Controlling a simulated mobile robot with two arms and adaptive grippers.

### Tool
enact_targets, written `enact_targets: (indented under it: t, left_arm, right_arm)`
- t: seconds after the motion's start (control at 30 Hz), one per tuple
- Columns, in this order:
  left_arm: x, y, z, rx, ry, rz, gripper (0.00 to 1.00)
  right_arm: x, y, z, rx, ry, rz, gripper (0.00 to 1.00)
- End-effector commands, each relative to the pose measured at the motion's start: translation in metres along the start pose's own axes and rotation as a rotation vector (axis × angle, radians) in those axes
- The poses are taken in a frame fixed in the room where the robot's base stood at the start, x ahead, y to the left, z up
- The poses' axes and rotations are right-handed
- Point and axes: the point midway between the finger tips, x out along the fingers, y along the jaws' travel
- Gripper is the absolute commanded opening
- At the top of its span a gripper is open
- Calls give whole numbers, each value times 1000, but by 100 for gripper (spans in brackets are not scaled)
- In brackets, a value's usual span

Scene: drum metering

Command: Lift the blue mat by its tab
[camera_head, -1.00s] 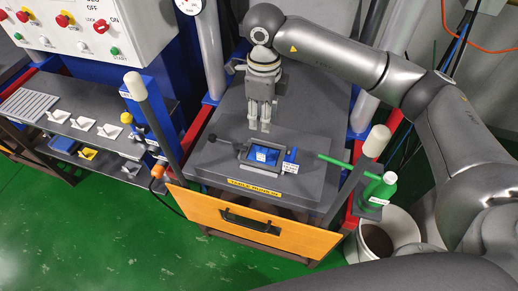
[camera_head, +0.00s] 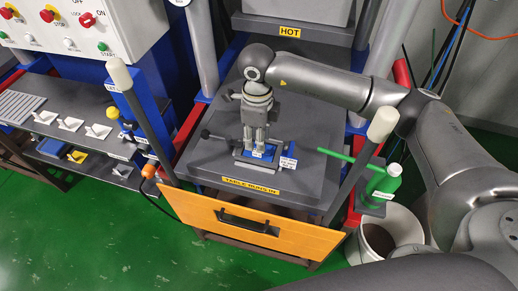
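The blue mat (camera_head: 258,154) lies in a small dark frame on the grey press table (camera_head: 215,160). Only a little of it shows, because my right gripper (camera_head: 254,146) is over it with the fingers pointing down. A blue part with a white label (camera_head: 288,162) sits at the frame's right side. I cannot make out the mat's tab. The fingertips are at or just above the mat; whether they touch or grip it cannot be told. My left gripper is not in view.
A green handle (camera_head: 336,155) and green bottle (camera_head: 386,181) stand to the right, above a white bucket (camera_head: 398,222). Upright posts (camera_head: 142,105) flank the table. An orange front panel (camera_head: 190,212) is below. Shelves with small white pieces (camera_head: 70,124) are at the left.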

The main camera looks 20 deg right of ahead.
Motion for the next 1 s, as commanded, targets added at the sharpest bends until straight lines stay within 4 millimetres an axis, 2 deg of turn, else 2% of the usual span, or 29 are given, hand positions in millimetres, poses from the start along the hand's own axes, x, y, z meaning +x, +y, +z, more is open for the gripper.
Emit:
enact_targets:
  t: [0.17,0.33,0.5,0.77,1.0]
  left_arm:
    - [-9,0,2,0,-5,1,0]
    - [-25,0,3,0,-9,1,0]
    - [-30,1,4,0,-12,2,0]
    - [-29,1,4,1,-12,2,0]
    - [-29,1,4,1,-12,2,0]
  right_arm:
    - [10,-1,1,0,2,2,32]
    - [31,-6,3,0,2,2,32]
    - [52,-7,3,0,1,1,32]
    - [56,-7,3,-1,-1,-1,32]
    - [56,-7,3,-1,-1,-1,1]
